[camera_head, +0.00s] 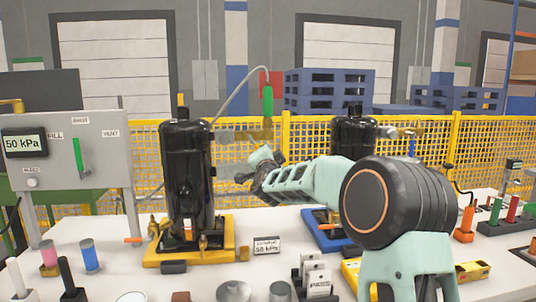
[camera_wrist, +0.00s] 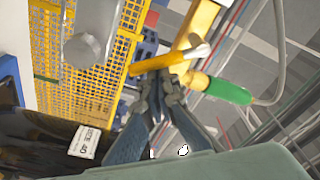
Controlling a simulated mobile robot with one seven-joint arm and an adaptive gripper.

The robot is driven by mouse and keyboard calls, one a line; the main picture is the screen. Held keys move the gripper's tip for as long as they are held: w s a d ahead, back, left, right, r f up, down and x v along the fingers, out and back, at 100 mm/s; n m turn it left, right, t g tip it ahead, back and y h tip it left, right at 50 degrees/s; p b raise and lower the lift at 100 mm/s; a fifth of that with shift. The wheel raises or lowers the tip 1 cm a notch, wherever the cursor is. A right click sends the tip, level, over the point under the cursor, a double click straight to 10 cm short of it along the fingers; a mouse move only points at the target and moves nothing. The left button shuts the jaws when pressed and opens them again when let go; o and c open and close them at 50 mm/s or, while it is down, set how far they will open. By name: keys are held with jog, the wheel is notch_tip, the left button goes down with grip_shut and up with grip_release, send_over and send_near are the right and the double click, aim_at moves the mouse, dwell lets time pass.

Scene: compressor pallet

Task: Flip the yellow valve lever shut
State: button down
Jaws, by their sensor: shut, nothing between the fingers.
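The yellow valve lever (camera_wrist: 157,63) is a short bar in the wrist view, lying crosswise just beyond my fingertips. I cannot tell whether they touch it. The brass valve (camera_wrist: 197,28) is beside it, with a green hose connector (camera_wrist: 229,91) on its right. In the head view, the valve (camera_head: 240,136) sits at the upper right of the left black compressor (camera_head: 188,172), below the green connector (camera_head: 267,100). The lever is hard to make out there. My gripper (camera_wrist: 163,84) is shut and empty, its fingertips together. In the head view, my gripper (camera_head: 262,158) is just below the valve.
The left compressor stands on a yellow pallet (camera_head: 163,258). A second black compressor (camera_head: 352,137) is behind my arm. A grey panel (camera_head: 75,150) reading 50 kPa stands at left. A yellow mesh fence (camera_head: 305,135) runs behind. Cups and small tools crowd the front of the white table.

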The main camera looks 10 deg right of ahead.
jog(key=shift+a+f+m+g+h+b, duration=0.15)
jog(key=shift+a+f+m+b, duration=0.35)
jog(key=shift+m, duration=0.85)
jog(key=shift+a+f+m+g+h+b, duration=0.1)
jog(key=shift+a+f+m+g+b, duration=0.3)
jog(key=shift+m, duration=0.9)
jog(key=shift+a+f+m+t+h+b, duration=0.1)
jog(key=shift+a+f+m+b, duration=0.15)
jog(key=shift+a+m+b, duration=0.75)
jog(key=shift+d+m+p, duration=0.25)
jog(key=shift+m+p, duration=0.2)
jog(key=shift+p, duration=0.1)
jog(key=shift+d, duration=0.1)
jog(key=s+d+b, duration=0.1)
jog(key=s+d, duration=0.1)
jog(key=s, duration=0.7)
jog(key=shift+d, duration=0.25)
